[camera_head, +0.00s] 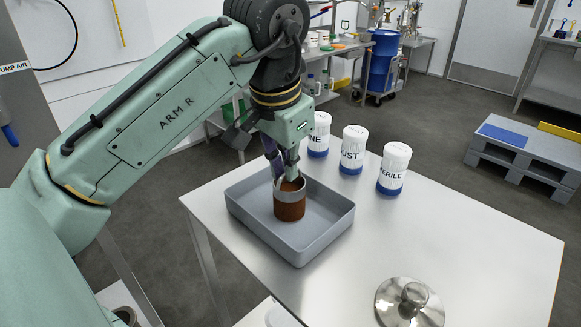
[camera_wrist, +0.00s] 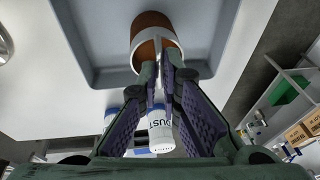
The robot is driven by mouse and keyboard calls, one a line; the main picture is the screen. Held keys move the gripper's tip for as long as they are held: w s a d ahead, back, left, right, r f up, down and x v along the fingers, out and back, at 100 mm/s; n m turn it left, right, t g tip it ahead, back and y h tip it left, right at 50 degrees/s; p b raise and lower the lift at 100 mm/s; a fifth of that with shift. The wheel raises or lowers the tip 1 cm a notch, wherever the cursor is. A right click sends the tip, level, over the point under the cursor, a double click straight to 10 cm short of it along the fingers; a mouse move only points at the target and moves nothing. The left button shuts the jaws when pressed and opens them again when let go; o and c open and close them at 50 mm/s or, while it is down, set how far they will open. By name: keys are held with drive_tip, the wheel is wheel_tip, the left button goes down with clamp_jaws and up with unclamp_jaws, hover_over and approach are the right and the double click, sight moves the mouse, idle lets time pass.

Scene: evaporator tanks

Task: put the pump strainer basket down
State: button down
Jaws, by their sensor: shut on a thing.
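The pump strainer basket (camera_head: 289,204) is a rust-brown cylinder with a pale metal band round its top. It is in the grey tray (camera_head: 329,232), near the tray's middle, and looks upright. I cannot tell whether its base touches the tray floor. The tray (camera_wrist: 108,76) surrounds the basket there.
Three white and blue labelled tubs (camera_head: 354,150) stand behind the tray. A round metal lid (camera_head: 409,303) lies at the table's front right. The steel table (camera_head: 460,240) is clear right of the tray. A grey pallet (camera_head: 524,155) is on the floor beyond.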

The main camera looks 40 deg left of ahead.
drive_tip(key=shift+r, duration=0.1)
drive_tip(key=shift+s, duration=0.1)
drive_tip(key=c, duration=1.8)
unclamp_jaws()
drive_tip(key=shift+f, duration=0.2)
drive_tip(key=shift+r, duration=0.1)
drive_tip(key=shift+r+p, duration=0.3)
drive_tip(key=shift+r, duration=0.05)
drive_tip(key=shift+p+v, duration=2.75)
drive_tip(key=shift+v, duration=3)
